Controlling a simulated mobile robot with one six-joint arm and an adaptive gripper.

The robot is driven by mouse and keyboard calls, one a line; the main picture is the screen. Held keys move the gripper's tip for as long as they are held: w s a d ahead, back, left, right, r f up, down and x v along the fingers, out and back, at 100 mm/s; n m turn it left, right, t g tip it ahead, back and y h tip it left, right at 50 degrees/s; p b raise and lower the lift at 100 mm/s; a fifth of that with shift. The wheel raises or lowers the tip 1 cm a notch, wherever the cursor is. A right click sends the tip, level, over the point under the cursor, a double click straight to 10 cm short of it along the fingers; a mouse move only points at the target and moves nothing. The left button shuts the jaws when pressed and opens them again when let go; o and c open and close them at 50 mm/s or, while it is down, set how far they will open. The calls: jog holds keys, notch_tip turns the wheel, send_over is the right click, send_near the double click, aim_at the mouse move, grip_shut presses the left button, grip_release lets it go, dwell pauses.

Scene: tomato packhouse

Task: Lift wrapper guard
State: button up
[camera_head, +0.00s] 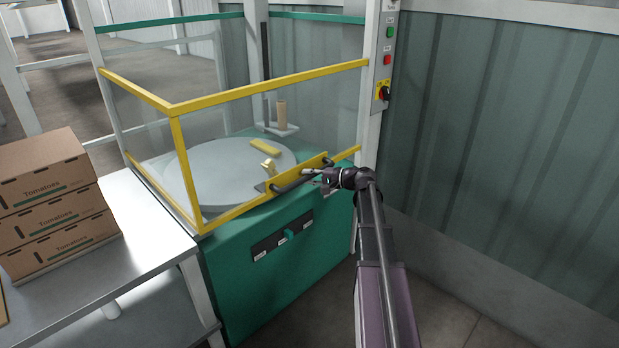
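The wrapper guard (250,92) is a clear panel in a yellow frame around a round grey turntable (205,178). It is down, with its lower yellow bar near the top of the green base (235,265). A dark handle (292,181) is mounted on a yellow plate on that lower bar. My gripper (308,172) is at the right end of the handle, pointing left. It is too small to tell whether the fingers touch the handle or are open or shut.
A control post (381,60) with buttons and a red-yellow switch stands right of the guard. Stacked tomato cartons (50,205) sit on a grey table (140,235) at left. Grey-green wall panels (510,130) bound the right side. Some floor is clear at the lower right.

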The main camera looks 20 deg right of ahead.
grip_shut()
jog(key=shift+r, duration=0.15)
notch_tip(320, 180, up, 51)
jog(key=p, duration=5.1)
jog(key=o, duration=0.7)
grip_release()
jog(key=shift+c, duration=0.2)
jog(key=shift+s, duration=0.15)
